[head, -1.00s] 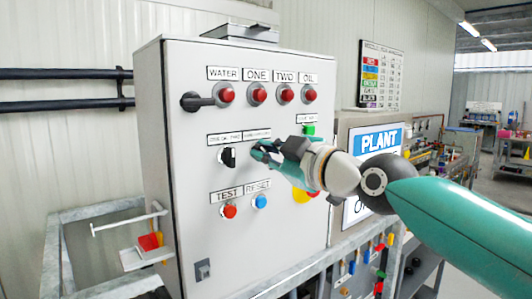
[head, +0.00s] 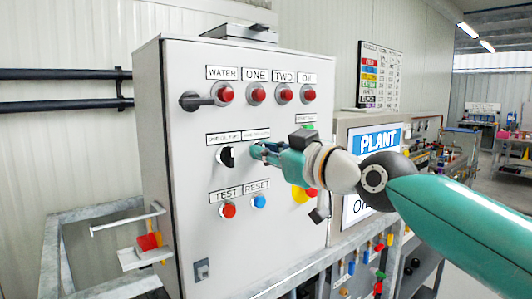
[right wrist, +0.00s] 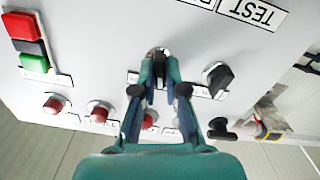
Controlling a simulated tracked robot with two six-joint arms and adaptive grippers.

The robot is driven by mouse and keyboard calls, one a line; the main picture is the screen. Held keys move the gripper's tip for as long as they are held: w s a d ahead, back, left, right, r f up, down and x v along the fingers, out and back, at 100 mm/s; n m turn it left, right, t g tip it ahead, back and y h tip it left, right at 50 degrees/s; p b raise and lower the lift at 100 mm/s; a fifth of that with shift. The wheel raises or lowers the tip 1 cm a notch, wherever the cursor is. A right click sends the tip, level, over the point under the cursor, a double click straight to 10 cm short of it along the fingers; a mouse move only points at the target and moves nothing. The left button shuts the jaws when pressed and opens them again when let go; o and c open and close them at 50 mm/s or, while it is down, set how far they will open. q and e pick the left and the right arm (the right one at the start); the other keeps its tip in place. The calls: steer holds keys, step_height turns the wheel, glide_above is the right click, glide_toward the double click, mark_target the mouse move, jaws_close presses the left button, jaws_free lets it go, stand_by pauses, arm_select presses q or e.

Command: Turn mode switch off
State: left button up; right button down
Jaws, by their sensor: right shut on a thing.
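A light grey control panel (head: 185,75) carries two rotary switches in its middle row. The left switch has a black knob (head: 228,157) on a pale round base, and this knob also shows in the right wrist view (right wrist: 216,78). My right gripper (head: 262,152) is at the switch to its right. In the right wrist view, the fingers (right wrist: 159,72) are closed on this second switch's knob (right wrist: 158,54), which they mostly hide. The labels above both switches are too small to read surely. My left gripper is not in view.
Red lamps (head: 257,93) line the panel top beside a black lever (head: 190,101). Red TEST (head: 229,211) and blue RESET (head: 260,201) buttons sit below the switches. A yellow-backed red button (head: 299,194) is just under my gripper. A small shelf (head: 130,257) stands left.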

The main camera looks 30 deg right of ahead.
steer(key=shift+m, duration=1.5)
steer(key=c, duration=1.2)
jaws_free()
steer(key=shift+s+d, duration=0.1)
steer(key=shift+s, duration=0.05)
steer(key=s, duration=0.7)
steer(key=s+d, duration=0.1)
steer(key=s, duration=0.3)
steer(key=shift+s+f, duration=0.1)
steer(key=shift+s, duration=0.25)
